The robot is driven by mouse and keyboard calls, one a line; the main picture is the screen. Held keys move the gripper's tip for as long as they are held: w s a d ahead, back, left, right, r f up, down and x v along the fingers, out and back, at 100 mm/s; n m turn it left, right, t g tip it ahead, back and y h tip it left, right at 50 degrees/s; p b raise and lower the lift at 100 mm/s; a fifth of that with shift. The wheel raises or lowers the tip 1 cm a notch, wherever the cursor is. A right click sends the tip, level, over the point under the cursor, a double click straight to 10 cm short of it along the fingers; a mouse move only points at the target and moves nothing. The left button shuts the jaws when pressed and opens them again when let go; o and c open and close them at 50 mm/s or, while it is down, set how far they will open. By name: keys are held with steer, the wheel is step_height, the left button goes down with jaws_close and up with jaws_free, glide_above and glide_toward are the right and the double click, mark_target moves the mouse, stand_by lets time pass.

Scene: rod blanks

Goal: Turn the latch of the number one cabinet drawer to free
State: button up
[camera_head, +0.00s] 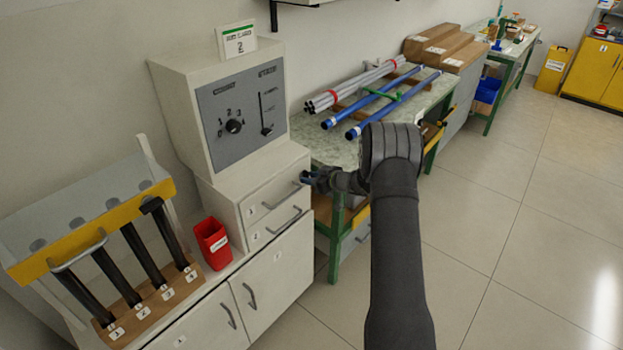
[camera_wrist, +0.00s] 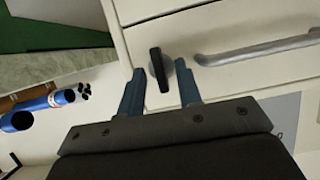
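The drawer latch (camera_wrist: 160,70) is a small black bar on a round base, close to upright in the wrist view. It sits on a pale drawer front (camera_wrist: 230,75), beside a grey bar handle (camera_wrist: 258,48). My gripper (camera_wrist: 161,68) is open, with one blue finger on each side of the latch; narrow gaps show, and I see no clear contact. In the head view my gripper (camera_head: 316,178) is at the right end of the upper drawer (camera_head: 268,204), labelled 1. There my gripper hides the latch.
A second drawer (camera_head: 278,228) and cabinet doors (camera_head: 270,275) lie below. The green-framed bench (camera_head: 335,150) with blue tubes (camera_head: 370,98) stands close on the right. A red bin (camera_head: 212,243) and a rod rack (camera_head: 90,240) are at left. The floor at right is clear.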

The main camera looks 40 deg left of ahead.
steer(key=v, duration=1.7)
steer(key=shift+d, duration=0.15)
steer(key=x, duration=1.7)
steer(key=shift+s+f+n+t+y, duration=0.15)
steer(key=shift+n+t, duration=0.8)
steer(key=shift+n, duration=0.5)
steer(key=shift+s+n+t+y, duration=0.15)
steer(key=shift+n+t, duration=0.8)
steer(key=shift+n, duration=0.5)
stand_by(0.7)
